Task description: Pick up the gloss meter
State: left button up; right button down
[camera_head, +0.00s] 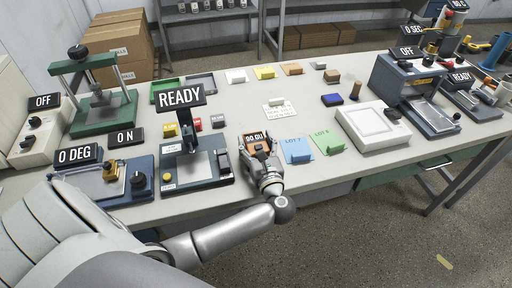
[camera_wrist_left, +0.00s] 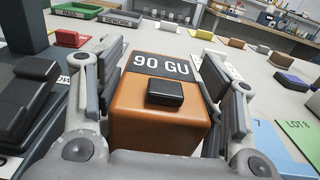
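The gloss meter (camera_head: 258,143) is a small orange box with a dark "90 GU" display, near the front middle of the table. In the left wrist view its orange body (camera_wrist_left: 158,118) fills the space between my fingers, with a black block on top. My left gripper (camera_head: 262,158) reaches over it from the front, one finger on each side. The fingers are very close to its sides. I cannot tell whether they press on it, or whether its hidden underside touches the table. My right gripper is not in view.
A blue card (camera_head: 296,150) and a green card (camera_head: 327,142) lie just right of the meter. A dark device with a "READY" sign (camera_head: 180,97) stands close on the left. A white flat device (camera_head: 373,125) sits further right. Bare table (camera_head: 230,107) lies behind.

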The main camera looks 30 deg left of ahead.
pick_arm(q)
jog(key=c, duration=0.7)
jog(key=shift+c, duration=0.3)
jog(key=shift+r, duration=0.15)
